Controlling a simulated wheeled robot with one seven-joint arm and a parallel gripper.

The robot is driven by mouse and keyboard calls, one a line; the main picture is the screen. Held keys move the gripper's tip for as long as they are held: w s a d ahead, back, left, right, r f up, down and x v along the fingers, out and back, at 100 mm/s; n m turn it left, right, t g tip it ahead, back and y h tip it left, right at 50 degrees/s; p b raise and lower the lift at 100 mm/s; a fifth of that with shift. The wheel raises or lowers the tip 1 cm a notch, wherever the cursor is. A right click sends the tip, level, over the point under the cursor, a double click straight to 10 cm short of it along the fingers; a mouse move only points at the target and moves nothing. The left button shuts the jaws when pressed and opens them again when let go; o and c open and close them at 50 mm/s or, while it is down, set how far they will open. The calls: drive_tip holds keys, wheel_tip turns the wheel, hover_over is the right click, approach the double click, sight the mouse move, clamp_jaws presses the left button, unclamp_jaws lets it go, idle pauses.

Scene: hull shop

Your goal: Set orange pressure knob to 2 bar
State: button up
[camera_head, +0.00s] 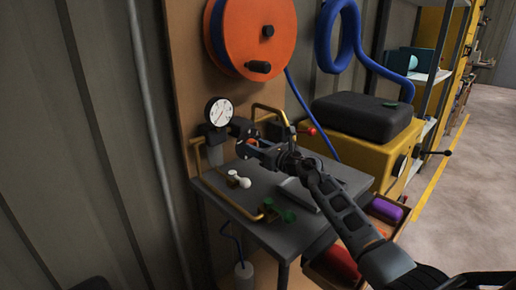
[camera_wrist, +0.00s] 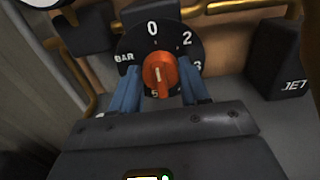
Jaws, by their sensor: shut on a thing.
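The orange pressure knob (camera_wrist: 160,70) sits in the middle of a round black dial (camera_wrist: 134,44) marked BAR, with 0, 2, 3 and 5 legible. The knob's pale mark points up, close to 0. My gripper (camera_wrist: 161,84) is shut on the knob, one blue finger on each side of it; the lower part of the dial is partly hidden. In the head view my gripper (camera_head: 247,147) reaches the panel above the grey bench, and little of the knob shows. A round white gauge (camera_head: 218,111) is up and left of it; its reading is too small to tell.
Brass pipes (camera_head: 226,196) run along the left of the grey bench (camera_head: 258,176). White and green fittings lie on it. An orange hose reel (camera_head: 250,35) hangs above. A block marked JET (camera_wrist: 278,72) stands right of the dial. A yellow machine (camera_head: 350,140) stands to the right.

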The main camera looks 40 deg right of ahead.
drive_tip(key=shift+r+m+p, duration=0.1)
drive_tip(key=shift+m+p, duration=0.2)
drive_tip(key=shift+p, duration=0.1)
drive_tip(key=m+p, duration=0.7)
drive_tip(key=m, duration=0.2)
drive_tip(key=shift+d, duration=0.2)
drive_tip(key=shift+f, duration=0.2)
drive_tip(key=o, duration=1)
